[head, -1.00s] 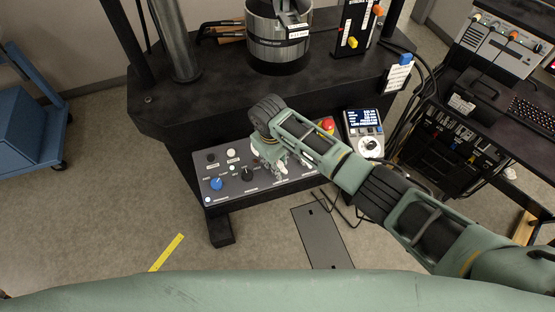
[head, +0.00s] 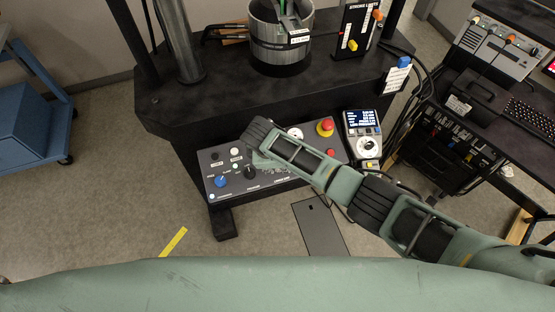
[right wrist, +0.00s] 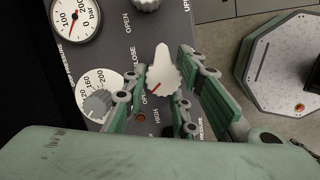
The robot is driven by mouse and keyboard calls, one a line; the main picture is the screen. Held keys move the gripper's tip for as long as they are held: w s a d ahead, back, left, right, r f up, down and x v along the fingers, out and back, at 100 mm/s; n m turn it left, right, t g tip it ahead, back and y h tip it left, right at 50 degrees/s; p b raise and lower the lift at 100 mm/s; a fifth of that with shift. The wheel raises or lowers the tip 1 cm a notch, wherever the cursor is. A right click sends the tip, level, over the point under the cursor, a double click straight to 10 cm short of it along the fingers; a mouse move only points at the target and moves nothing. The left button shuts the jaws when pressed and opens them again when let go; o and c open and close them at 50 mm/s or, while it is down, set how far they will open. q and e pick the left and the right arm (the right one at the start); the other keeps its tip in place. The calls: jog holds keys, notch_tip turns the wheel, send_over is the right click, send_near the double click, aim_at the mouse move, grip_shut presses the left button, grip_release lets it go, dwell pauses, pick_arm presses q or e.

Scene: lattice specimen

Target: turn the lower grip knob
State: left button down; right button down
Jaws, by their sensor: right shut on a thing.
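In the right wrist view a pale pointer knob (right wrist: 161,72) with a red mark stands on the dark panel, beside printed OPEN and CLOSE words. My right gripper (right wrist: 157,100) has its green-and-grey fingers on either side of this knob and is shut on it. I cannot read a label that names it as the lower grip knob. In the head view my right gripper (head: 270,164) is over the middle of the sloping control panel (head: 306,180), and the wrist hides the held knob. My left gripper is not in view.
A blue knob (head: 221,181), a black knob (head: 250,172) and a red mushroom button (head: 326,127) are on the same panel. A pressure gauge (right wrist: 76,16), a scaled dial (right wrist: 97,103) and another knob (right wrist: 147,4) are close to my fingers. A handset (head: 363,133) stands at the panel's right.

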jog(key=shift+w+d+r+n, duration=0.2)
jog(key=shift+w+n, duration=0.1)
jog(key=shift+n, duration=0.2)
jog(key=shift+t, duration=0.3)
jog(key=c, duration=1.6)
grip_release()
jog(key=shift+w+f, duration=0.1)
jog(key=shift+o, duration=0.2)
jog(key=shift+s+a, duration=0.1)
jog(key=shift+s, duration=0.1)
jog(key=v, duration=1.2)
jog(key=shift+w, duration=0.15)
